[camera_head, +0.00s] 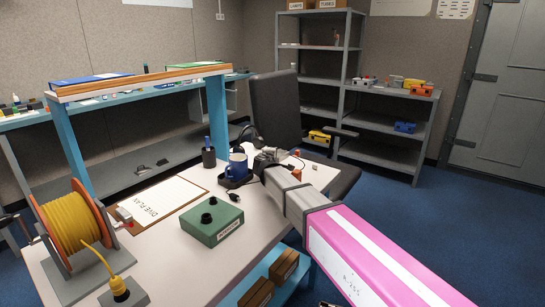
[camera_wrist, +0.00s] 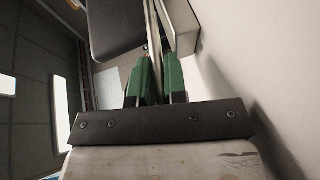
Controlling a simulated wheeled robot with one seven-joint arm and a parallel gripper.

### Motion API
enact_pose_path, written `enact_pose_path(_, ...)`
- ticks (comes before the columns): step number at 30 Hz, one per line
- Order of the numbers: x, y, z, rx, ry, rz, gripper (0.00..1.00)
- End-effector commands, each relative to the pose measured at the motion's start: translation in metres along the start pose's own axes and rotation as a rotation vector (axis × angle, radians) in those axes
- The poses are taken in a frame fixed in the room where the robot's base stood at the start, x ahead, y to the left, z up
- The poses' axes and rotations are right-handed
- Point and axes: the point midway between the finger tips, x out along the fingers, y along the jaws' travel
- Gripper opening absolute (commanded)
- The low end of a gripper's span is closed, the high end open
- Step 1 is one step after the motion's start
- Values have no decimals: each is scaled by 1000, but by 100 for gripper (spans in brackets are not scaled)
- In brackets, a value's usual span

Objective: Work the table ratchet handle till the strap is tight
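My gripper (camera_wrist: 157,75) shows in the wrist view as two green fingers close together. A thin, light metal bar (camera_wrist: 154,25), which looks like the ratchet handle, runs away from the narrow gap between them. I cannot tell whether both fingers press on it. The arm hides much of this spot. The strap cannot be made out clearly.
A dark chair (camera_head: 275,105) stands behind. Blue floor (camera_head: 440,215) is free at right.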

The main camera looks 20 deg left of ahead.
Motion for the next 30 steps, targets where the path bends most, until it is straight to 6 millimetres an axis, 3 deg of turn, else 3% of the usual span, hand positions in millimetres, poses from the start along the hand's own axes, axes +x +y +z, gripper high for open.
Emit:
enact_pose_path(14,0,4,0,21,1,-46,0)
enact_pose_path(30,5,38,3,145,10,-353,0)
